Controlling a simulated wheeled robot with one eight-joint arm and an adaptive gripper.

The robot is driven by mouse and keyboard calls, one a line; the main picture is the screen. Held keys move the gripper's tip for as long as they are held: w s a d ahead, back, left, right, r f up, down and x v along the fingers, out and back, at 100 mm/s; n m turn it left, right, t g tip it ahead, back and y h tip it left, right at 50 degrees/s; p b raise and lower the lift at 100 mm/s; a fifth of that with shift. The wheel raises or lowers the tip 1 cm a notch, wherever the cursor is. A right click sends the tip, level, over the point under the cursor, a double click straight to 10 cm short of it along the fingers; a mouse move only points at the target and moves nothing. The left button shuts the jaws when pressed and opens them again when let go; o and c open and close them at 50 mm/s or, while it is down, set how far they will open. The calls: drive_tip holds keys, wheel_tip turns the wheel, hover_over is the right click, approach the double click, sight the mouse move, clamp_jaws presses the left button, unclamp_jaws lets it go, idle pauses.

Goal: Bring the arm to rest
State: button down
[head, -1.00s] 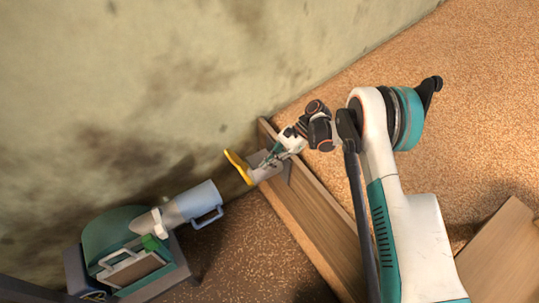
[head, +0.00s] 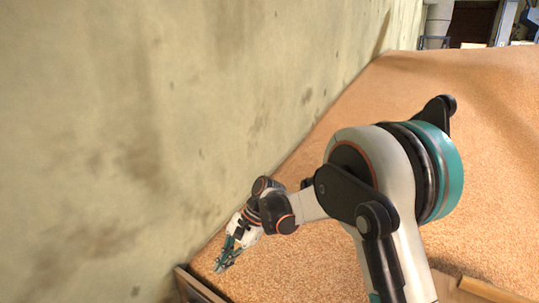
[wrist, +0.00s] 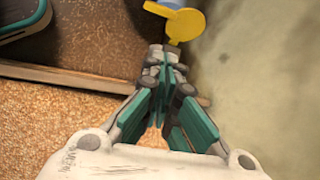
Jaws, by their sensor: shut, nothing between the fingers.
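My gripper (head: 224,262) is at the lower middle left of the head view, low beside the wall and angled down over the tan granular heap. Its fingers show in the wrist view (wrist: 164,62), closed together with nothing between them. My arm is bent, with its elbow high on the right of the head view. In the wrist view, a yellow flap (wrist: 185,24) lies just beyond the fingertips in the picture; the gap between them is hard to judge.
A stained wall (head: 150,130) runs close along the gripper's left. A wooden board (wrist: 70,78) edges the granular heap (head: 330,250); its corner shows at the head view's bottom left.

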drive_tip(key=s+d+r+n+t+h, duration=0.1)
drive_tip(key=s+d+r+t, duration=0.25)
drive_tip(key=d+r, duration=0.45)
drive_tip(key=s+d+r+n+t+h, duration=0.1)
drive_tip(key=s+d+r+t, duration=0.1)
drive_tip(key=s+d+r, duration=0.6)
drive_tip(key=s+d+n+t+h, duration=0.2)
drive_tip(key=s+d, duration=0.3)
drive_tip(key=d, duration=0.3)
drive_tip(key=s+d+f+n+t+h, duration=0.1)
drive_tip(key=s+d+n+t+h, duration=0.1)
drive_tip(key=s+d, duration=0.4)
drive_tip(key=d+t, duration=0.1)
drive_tip(key=d, duration=0.2)
drive_tip(key=shift+s+f, duration=0.15)
drive_tip(key=shift+a, duration=0.2)
